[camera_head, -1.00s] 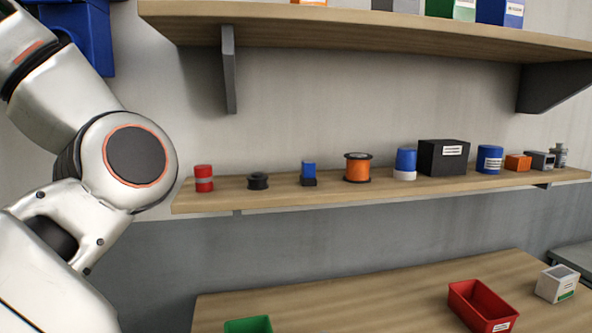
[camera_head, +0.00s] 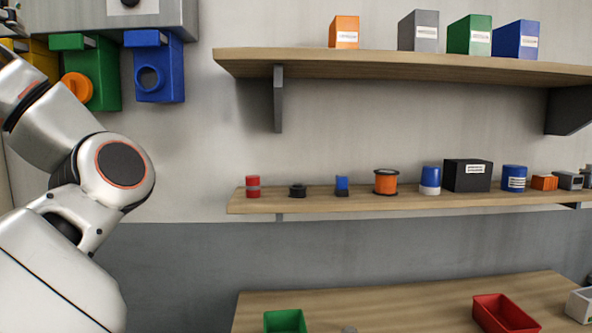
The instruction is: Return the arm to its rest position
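My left arm comes in from the left edge, bent upward, with its elbow in front of the wall. Its gripper is outside the view. My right arm and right gripper do not show. An orange film reel (camera_head: 386,182) with dark flanges stands on the lower wooden shelf (camera_head: 300,204). A small black spool (camera_head: 298,190) sits farther left on the same shelf.
The shelf also holds a red can (camera_head: 252,187), a blue-and-white container (camera_head: 430,180) and a black box (camera_head: 467,176). Binders stand on the upper shelf (camera_head: 400,64). A green bin (camera_head: 285,321) and a red bin (camera_head: 504,314) sit on the table (camera_head: 400,303). Blue (camera_head: 160,72) and green units hang upper left.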

